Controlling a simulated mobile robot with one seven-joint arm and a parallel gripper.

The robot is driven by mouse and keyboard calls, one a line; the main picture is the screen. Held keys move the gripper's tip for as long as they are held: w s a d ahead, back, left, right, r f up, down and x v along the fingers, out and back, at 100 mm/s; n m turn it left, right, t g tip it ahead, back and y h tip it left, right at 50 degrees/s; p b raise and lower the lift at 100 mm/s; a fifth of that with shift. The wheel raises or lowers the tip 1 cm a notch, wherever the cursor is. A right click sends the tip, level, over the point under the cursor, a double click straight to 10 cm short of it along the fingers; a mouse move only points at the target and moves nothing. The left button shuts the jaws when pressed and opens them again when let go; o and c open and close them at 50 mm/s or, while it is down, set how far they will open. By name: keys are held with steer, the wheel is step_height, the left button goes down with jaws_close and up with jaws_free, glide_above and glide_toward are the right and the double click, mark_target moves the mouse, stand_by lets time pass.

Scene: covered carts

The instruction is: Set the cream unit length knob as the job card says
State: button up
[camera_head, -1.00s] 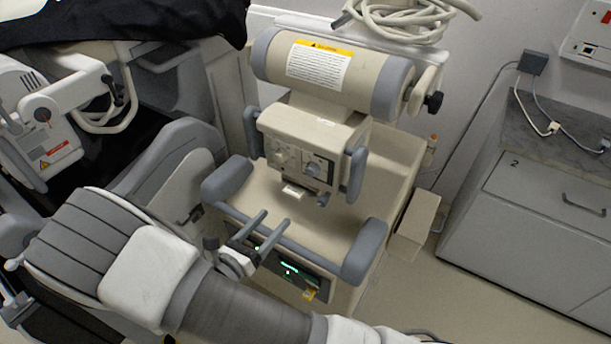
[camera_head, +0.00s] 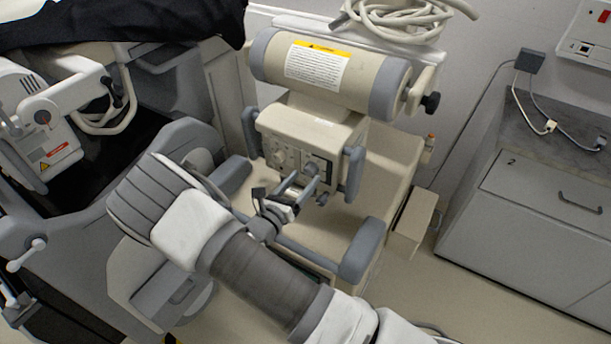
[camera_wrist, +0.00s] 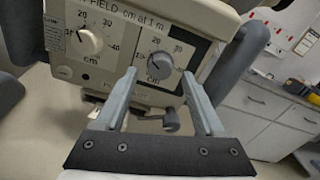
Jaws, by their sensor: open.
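The cream unit (camera_head: 330,128) has a front panel with two dial knobs. In the wrist view the left knob (camera_wrist: 88,42) is pale, on a light dial; the right knob (camera_wrist: 158,65) is grey, on a grey plate. Both scales carry numbers and "cm"; the header reads "FIELD cm at 1 m". I cannot read which knob is length. My gripper (camera_wrist: 159,76) is open and empty, its fingertips on either side of the right knob in the picture; contact is not visible. In the head view my gripper (camera_head: 304,182) is in front of the panel's lower right. I cannot identify a job card.
A grey handle (camera_head: 353,173) stands right of the panel, and a small lever (camera_wrist: 171,120) hangs below it. A cylinder (camera_head: 325,68) with a caution label sits above. A grey cabinet (camera_head: 540,225) is at right. Another covered machine (camera_head: 50,130) stands at left.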

steer(key=shift+x, duration=0.95)
steer(key=shift+c, duration=0.3)
steer(key=shift+s, duration=0.1)
jaws_close()
